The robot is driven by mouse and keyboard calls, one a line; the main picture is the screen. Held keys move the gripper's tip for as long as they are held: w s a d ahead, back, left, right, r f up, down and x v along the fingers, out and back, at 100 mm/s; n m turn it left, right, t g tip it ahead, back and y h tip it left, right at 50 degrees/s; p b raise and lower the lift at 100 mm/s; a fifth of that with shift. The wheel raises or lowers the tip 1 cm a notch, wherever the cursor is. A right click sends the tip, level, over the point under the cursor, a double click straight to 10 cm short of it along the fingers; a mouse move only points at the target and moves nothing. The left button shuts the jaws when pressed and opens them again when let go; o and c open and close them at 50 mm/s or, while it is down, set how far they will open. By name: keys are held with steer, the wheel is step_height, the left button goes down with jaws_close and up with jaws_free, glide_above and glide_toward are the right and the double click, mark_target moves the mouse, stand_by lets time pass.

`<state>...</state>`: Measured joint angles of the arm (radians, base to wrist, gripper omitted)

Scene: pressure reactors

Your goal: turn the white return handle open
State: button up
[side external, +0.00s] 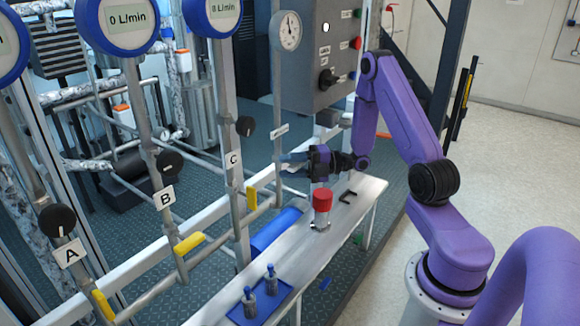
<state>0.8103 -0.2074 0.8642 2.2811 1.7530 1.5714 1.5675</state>
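My gripper (290,158) points left at the right-hand vertical pipe (278,90), under the pressure gauge. Its fingertips are at or very near this pipe; I cannot tell whether they touch it. A small tilted white tag (280,131) is on the pipe just above the fingers; its writing is too small to read. I cannot make out a separate white return handle; the gripper may hide it. The finger gap is too small to judge, so I cannot tell whether the gripper is open or shut.
Yellow handles (190,243) and black knobs (170,162) sit on pipes A, B and C to the left. A red-capped vessel (322,208) stands on the bench (340,225) below my gripper. A control box (318,60) is behind. A blue tray (250,312) lies at the bench's front.

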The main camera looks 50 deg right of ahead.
steer(key=shift+c, duration=0.3)
jaws_close()
steer(key=n+g+h, duration=0.2)
steer(key=n+h, duration=0.1)
steer(key=shift+f, duration=0.2)
steer(key=shift+d+f+n+g+h, duration=0.1)
steer(key=shift+n+g+h, duration=0.15)
steer(key=shift+n+h, duration=0.35)
steer(key=shift+d+f+n+g+h, duration=0.1)
steer(key=shift+n+g+h, duration=0.25)
steer(key=shift+h, duration=0.35)
steer(key=shift+w+d, duration=0.1)
steer(key=shift+d, duration=0.05)
